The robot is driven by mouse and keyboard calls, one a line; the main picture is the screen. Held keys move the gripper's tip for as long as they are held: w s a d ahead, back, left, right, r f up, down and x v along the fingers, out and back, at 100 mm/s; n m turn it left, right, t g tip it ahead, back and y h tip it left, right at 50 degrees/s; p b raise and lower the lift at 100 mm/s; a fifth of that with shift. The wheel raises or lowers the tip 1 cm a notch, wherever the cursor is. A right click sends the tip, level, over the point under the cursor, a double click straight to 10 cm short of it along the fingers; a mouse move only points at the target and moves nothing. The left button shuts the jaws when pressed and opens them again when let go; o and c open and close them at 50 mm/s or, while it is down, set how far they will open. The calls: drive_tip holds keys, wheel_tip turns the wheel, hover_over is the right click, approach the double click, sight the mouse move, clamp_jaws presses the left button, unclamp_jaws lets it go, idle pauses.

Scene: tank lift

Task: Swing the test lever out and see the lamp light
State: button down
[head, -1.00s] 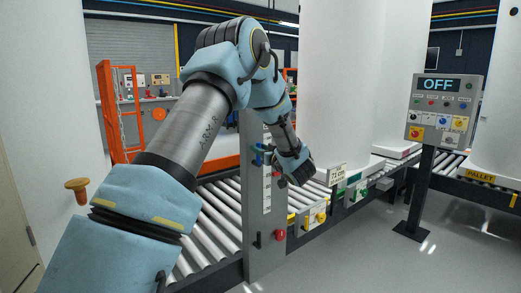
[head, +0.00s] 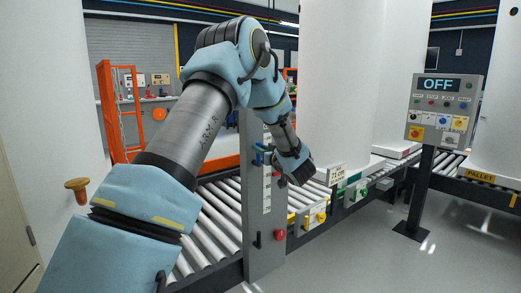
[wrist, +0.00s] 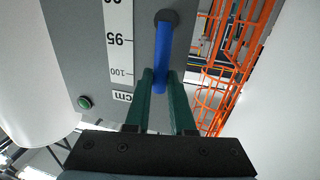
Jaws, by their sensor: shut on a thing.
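The test lever (wrist: 163,52) is a blue bar in the wrist view, running down from a dark round pivot on a grey panel. My gripper (wrist: 161,85) has its green fingers closed around the lever's lower end. A round green lamp or button (wrist: 84,102) with a pale rim sits on the panel to the left; it looks dull green, with no clear glow. In the head view the lever (head: 261,148) shows as a small blue part near the top of the grey post (head: 257,200). My arm partly hides the contact there.
A roller conveyor (head: 207,215) runs behind the post. A tall white tank (head: 335,80) stands to the right. A control panel (head: 440,105) reading OFF stands farther right on a pole. An orange frame (head: 105,110) is at the left. The floor (head: 360,260) at front right is clear.

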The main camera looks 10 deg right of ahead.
sight(247, 152)
drive_tip(key=shift+f, duration=0.1)
idle(0.6)
drive_tip(key=a+n+b, duration=0.1)
drive_tip(key=n+b, duration=0.1)
drive_tip(key=b, duration=0.2)
drive_tip(key=s+a+f+n+b, duration=0.1)
drive_tip(key=n+b, duration=0.1)
drive_tip(key=b, duration=0.3)
drive_tip(key=a+f+n+t+b, duration=0.1)
drive_tip(key=n+b, duration=0.1)
drive_tip(key=b, duration=0.2)
drive_tip(key=shift+s+n+y, duration=0.25)
drive_tip(key=shift+n+y, duration=0.15)
drive_tip(key=n+b, duration=0.2)
drive_tip(key=b, duration=0.2)
drive_tip(key=a+f+n+y+b, duration=0.1)
drive_tip(key=n+b, duration=0.2)
drive_tip(key=b, duration=0.1)
drive_tip(key=s+a+f+n+b, duration=0.1)
drive_tip(key=n+b, duration=0.1)
drive_tip(key=b, duration=0.2)
drive_tip(key=shift+y, duration=0.3)
drive_tip(key=shift+n, duration=0.3)
drive_tip(key=c, duration=0.8)
unclamp_jaws()
drive_tip(key=shift+r, duration=0.1)
drive_tip(key=shift+o, duration=0.2)
